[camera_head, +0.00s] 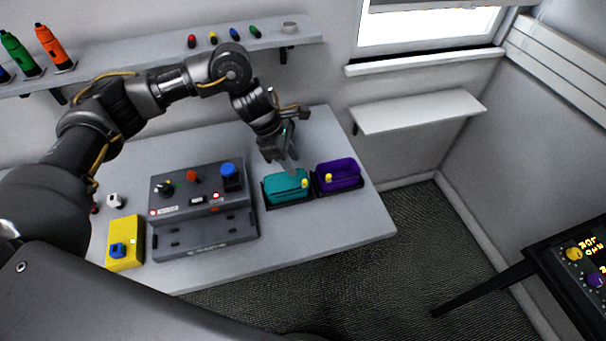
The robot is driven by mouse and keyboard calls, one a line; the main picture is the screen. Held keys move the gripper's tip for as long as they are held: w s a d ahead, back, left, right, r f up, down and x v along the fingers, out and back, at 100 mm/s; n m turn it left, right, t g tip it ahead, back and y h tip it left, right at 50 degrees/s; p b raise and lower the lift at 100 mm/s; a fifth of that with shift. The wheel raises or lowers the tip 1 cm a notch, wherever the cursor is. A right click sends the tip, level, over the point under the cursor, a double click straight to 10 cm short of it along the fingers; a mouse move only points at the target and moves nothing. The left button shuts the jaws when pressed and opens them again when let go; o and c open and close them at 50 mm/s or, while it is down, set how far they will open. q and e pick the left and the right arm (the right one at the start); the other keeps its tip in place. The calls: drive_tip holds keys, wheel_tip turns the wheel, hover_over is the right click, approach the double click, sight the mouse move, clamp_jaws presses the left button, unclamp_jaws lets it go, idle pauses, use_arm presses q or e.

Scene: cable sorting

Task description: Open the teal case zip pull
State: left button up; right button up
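The teal case (284,189) lies in a dark tray on the right part of the table. A small yellow zip pull (304,183) shows at the right side of its top. My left gripper (289,166) points down just above the back edge of the teal case. Its fingers are small and partly overlap in this view, so I cannot tell whether they are open or touching the case. The zip pull is to the right of the fingers and apart from them. My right gripper is not in view.
A purple case (342,173) with a yellow pull sits right beside the teal one. A grey control box (205,225) with knobs stands to the left, and a yellow box (125,243) with a blue button farther left. The table's front right corner is clear.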

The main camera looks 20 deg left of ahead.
sight(305, 181)
use_arm(q)
drive_tip(key=p+x, duration=0.2)
drive_tip(key=x, duration=0.4)
drive_tip(key=shift+d+f, duration=0.25)
drive_tip(key=shift+f, duration=0.1)
drive_tip(key=shift+w+d+f, duration=0.1)
drive_tip(key=shift+d+f, duration=0.05)
drive_tip(key=shift+f, duration=0.4)
clamp_jaws()
